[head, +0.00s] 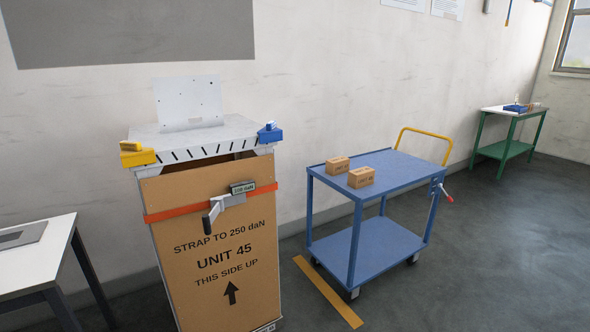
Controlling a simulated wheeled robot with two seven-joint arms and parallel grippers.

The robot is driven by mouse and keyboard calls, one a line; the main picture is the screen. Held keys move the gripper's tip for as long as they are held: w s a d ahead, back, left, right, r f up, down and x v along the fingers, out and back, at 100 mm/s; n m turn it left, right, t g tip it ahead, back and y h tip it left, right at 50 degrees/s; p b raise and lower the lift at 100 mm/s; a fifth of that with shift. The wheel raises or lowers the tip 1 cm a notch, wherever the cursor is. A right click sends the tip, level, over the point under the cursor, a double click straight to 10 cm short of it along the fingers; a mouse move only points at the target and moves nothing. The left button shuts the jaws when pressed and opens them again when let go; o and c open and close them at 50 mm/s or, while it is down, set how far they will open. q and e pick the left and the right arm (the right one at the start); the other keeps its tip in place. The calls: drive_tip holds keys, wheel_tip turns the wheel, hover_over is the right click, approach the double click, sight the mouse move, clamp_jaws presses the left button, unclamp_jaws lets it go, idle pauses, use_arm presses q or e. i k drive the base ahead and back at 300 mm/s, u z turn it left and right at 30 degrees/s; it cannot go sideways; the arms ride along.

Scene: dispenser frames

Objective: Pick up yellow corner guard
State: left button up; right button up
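The yellow corner guard (138,158) sits at the front left corner of the white slotted top (190,140) of a tall brown carton (212,250). A smaller yellow block shows on top of it. A blue corner piece (270,134) sits at the front right corner of the same top. An orange strap (165,214) runs around the carton, with a grey ratchet and a display reading 250 daN (243,187). Neither of my grippers is in view.
A blue cart (400,168) with two small cardboard boxes (361,177) stands right of the carton. A white table (40,262) is at the left. A green-legged table (512,112) stands far right. A yellow floor strip (327,291) lies before the cart; grey floor at right is clear.

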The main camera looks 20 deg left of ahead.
sight(132, 154)
drive_tip(key=u, duration=0.6)
drive_tip(key=i, duration=1.1)
drive_tip(key=u, duration=0.5)
